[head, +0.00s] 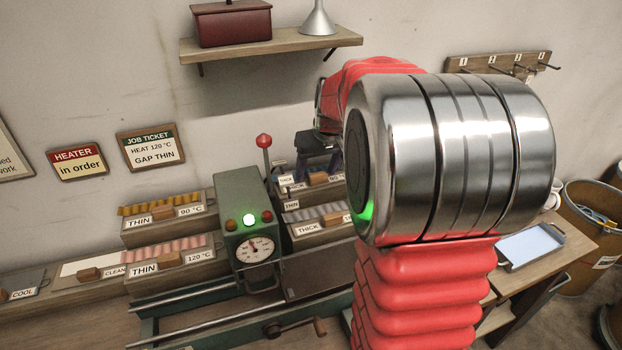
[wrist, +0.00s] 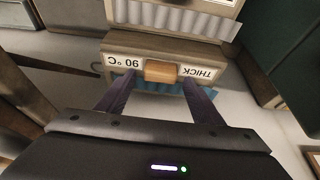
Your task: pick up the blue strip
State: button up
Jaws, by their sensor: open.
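The blue strip material (wrist: 150,87) shows in the wrist view as a pleated blue band beside a box front labelled THICK 90 °C (wrist: 125,63). It is partly hidden by my gripper. My gripper (wrist: 158,84) is open, with its two dark fingers on either side of the blue band and no strip seen held. A wooden block handle (wrist: 160,71) on the box front lies between the fingertips. In the head view my gripper (head: 318,146) is a dark shape over the back boxes, partly behind my arm. I cannot make out the blue strip there.
A box with pale grey strips (wrist: 185,20) adjoins in the wrist view. In the head view, a green machine with a dial (head: 248,225) and red-knobbed lever (head: 264,141) stands left of my arm. Orange (head: 160,204) and pink strips (head: 165,249) lie farther left. A shelf (head: 270,46) hangs above.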

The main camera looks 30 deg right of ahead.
dwell(0.4)
jog(key=c, duration=1.2)
